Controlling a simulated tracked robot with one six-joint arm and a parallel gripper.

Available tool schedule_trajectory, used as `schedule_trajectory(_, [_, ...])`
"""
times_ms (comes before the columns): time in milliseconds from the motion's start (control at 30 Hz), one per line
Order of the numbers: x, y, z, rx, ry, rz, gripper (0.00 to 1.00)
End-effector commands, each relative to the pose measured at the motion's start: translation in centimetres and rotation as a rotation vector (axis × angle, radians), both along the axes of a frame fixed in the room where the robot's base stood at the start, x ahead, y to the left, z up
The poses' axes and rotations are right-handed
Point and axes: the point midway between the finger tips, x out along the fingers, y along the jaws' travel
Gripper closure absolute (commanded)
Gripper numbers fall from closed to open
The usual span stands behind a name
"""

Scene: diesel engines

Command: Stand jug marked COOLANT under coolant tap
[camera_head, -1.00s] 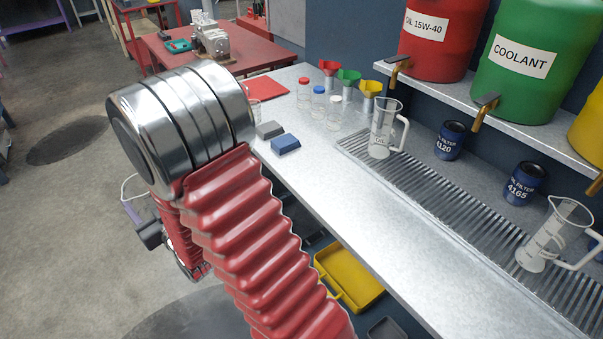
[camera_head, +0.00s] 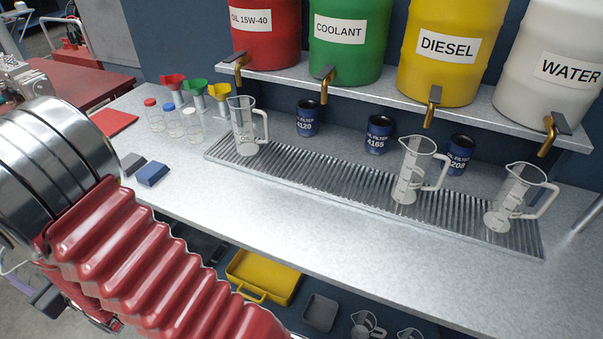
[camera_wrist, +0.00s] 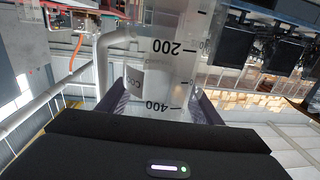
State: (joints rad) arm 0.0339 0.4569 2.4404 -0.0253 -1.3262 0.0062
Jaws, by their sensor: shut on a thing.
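In the wrist view my gripper (camera_wrist: 162,98) is shut on a clear jug (camera_wrist: 176,62) with black scale marks 200 and 400. A label starting "COO" is partly visible beside its handle. My gripper and this jug do not show in the head view. The green COOLANT drum (camera_head: 346,50) stands on the shelf, with its coolant tap (camera_head: 325,84) hanging over the front edge. The drip grate (camera_head: 320,176) lies below, and its stretch in front of filter 4165 holds no jug. A jug marked OIL (camera_head: 246,132) stands on the grate's left part.
Two more jugs stand on the grate, one below the DIESEL tap (camera_head: 432,106) and one below the WATER tap (camera_head: 548,135). Oil filters (camera_head: 307,118) stand behind the grate. Capped jars (camera_head: 172,122) and funnels (camera_head: 196,92) are at left.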

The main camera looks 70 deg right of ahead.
Motion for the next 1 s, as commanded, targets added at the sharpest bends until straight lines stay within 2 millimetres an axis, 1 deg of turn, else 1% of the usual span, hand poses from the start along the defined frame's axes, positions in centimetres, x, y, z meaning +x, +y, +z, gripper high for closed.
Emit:
schedule_trajectory(67, [0.1, -1.0, 0.2, 0.000, -0.002, -0.026, 0.65])
schedule_trajectory(167, [0.1, -3.3, 0.6, 0.000, -0.002, -0.086, 0.65])
schedule_trajectory(267, [0.0, -6.8, 1.2, 0.001, -0.004, -0.181, 0.65])
schedule_trajectory(300, [-0.1, -8.5, 1.5, 0.001, -0.004, -0.226, 0.65])
schedule_trajectory(367, [-0.5, -11.2, 1.8, 0.000, -0.004, -0.298, 0.65])
schedule_trajectory(400, [-0.9, -13.0, 2.1, 0.001, -0.004, -0.348, 0.65])
schedule_trajectory(467, [-1.5, -15.7, 2.4, 0.001, -0.003, -0.423, 0.65])
schedule_trajectory(500, [-2.1, -17.5, 2.6, 0.001, -0.003, -0.473, 0.65])
schedule_trajectory(567, [-3.0, -20.1, 3.0, 0.001, -0.003, -0.549, 0.65])
schedule_trajectory(600, [-3.7, -21.8, 3.2, 0.002, -0.004, -0.599, 0.65])
schedule_trajectory(667, [-4.8, -24.3, 3.5, 0.002, -0.004, -0.676, 0.65])
schedule_trajectory(700, [-5.7, -25.9, 3.7, 0.002, -0.003, -0.726, 0.65])
schedule_trajectory(767, [-7.1, -28.3, 3.9, 0.001, -0.003, -0.802, 0.65])
schedule_trajectory(800, [-8.2, -29.8, 4.0, 0.000, -0.002, -0.855, 0.65])
schedule_trajectory(867, [-9.8, -32.0, 4.3, 0.001, -0.002, -0.932, 0.65])
schedule_trajectory(900, [-10.9, -33.5, 4.4, 0.001, -0.002, -0.984, 0.65])
schedule_trajectory(967, [-12.8, -35.5, 4.6, 0.000, -0.002, -1.062, 0.65])
schedule_trajectory(1000, [-14.1, -36.8, 4.7, 0.001, -0.002, -1.115, 0.65])
